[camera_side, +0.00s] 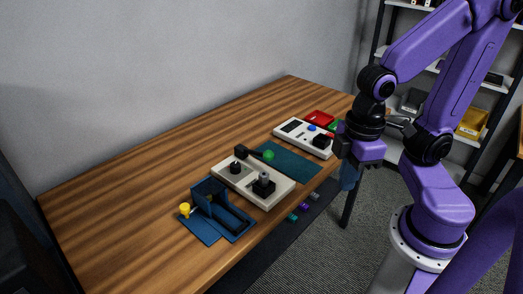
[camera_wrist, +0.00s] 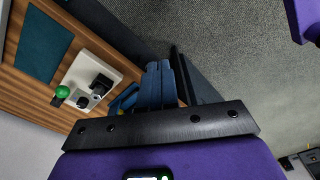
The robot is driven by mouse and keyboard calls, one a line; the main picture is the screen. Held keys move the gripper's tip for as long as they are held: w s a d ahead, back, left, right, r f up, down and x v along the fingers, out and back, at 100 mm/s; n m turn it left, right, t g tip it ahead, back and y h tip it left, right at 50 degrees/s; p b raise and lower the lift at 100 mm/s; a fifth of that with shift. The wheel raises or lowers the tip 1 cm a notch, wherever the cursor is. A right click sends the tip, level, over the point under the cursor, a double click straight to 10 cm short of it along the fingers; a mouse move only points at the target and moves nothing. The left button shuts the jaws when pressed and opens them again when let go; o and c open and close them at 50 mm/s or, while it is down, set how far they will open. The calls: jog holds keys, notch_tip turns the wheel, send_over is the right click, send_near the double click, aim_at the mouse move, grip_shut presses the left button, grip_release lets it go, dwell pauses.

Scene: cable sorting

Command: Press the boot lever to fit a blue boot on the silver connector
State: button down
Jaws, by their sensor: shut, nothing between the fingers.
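A black lever with a green knob (camera_side: 268,155) stands on a white base (camera_side: 228,179); the knob also shows in the wrist view (camera_wrist: 62,92). A black block on that base has a small grey piece (camera_side: 264,175) on top; I cannot tell whether it is the silver connector. A blue fixture (camera_side: 212,210) with a yellow knob (camera_side: 184,209) is to the left. I cannot make out a blue boot. My gripper (camera_side: 348,181) hangs beyond the table's right edge, away from both levers. Its blue fingers (camera_wrist: 163,68) are shut and empty.
A teal mat (camera_side: 288,161) lies beyond the white base. Farther back are a white panel (camera_side: 301,138) with a blue button, and red (camera_side: 320,117) and green trays. Several small coloured pieces (camera_side: 303,206) show along the front edge. The table's left side is clear.

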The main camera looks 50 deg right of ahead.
jog(key=w+a+m, duration=0.2)
jog(key=w+m, duration=0.3)
jog(key=w, duration=0.2)
jog(key=r+m+t, duration=0.2)
jog(key=m+t, duration=0.3)
jog(key=m, duration=0.9)
send_over(255, 152)
jog(key=s, duration=0.1)
jog(key=shift+s+d+f, duration=0.1)
jog(key=shift+d+f, duration=0.15)
jog(key=shift+d, duration=0.1)
jog(key=shift+f, duration=0.1)
jog(key=shift+s+f, duration=0.45)
jog(key=shift+f, duration=0.9)
jog(key=shift+s+f, duration=0.45)
jog(key=shift+f, duration=0.95)
jog(key=shift+s+f, duration=0.45)
jog(key=shift+f, duration=0.9)
jog(key=shift+f, duration=0.2)
jog(key=shift+s+f, duration=0.1)
jog(key=shift+f, duration=0.1)
